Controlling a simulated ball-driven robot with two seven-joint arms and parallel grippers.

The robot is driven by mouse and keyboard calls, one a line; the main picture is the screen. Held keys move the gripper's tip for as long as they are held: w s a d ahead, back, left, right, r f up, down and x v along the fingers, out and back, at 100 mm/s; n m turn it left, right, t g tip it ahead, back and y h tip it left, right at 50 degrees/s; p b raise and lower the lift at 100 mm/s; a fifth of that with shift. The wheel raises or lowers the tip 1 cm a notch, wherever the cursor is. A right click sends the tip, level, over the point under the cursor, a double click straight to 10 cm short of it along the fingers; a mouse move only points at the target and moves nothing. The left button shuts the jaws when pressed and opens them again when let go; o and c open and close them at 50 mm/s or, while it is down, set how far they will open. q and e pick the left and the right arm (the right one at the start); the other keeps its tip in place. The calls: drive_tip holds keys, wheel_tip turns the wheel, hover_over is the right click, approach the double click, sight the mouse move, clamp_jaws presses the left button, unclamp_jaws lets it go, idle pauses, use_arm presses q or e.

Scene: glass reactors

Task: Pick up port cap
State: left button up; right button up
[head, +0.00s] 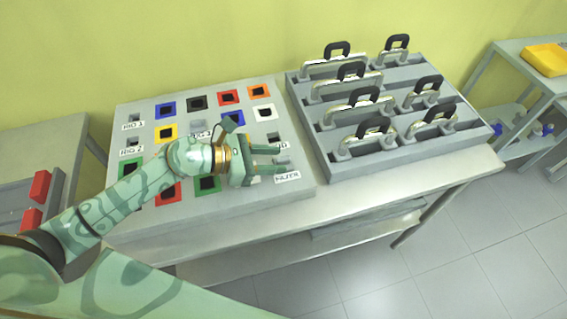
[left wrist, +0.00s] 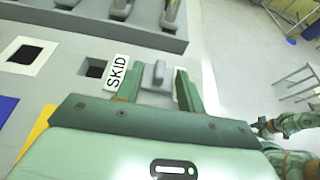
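A small grey upright tab, which looks like the port cap (left wrist: 155,76), stands on the grey panel beside the SKID label in the left wrist view. My left gripper (head: 283,159) is over the front right part of the panel in the head view. In the left wrist view its two fingers (left wrist: 156,84) are apart, one on each side of the cap, with a gap visible. In the head view I cannot make out the cap clearly. Green parts at the right of the left wrist view look like my right arm; its gripper is too small to read.
The grey panel (head: 132,215) holds several square sockets with coloured frames. To its right, a grey rack (head: 310,125) holds several metal pieces with black handles. Red blocks (head: 40,186) lie at the left. A yellow tray (head: 545,59) stands on the right table. The floor in front is clear.

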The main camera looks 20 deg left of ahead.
use_arm(q)
clamp_jaws()
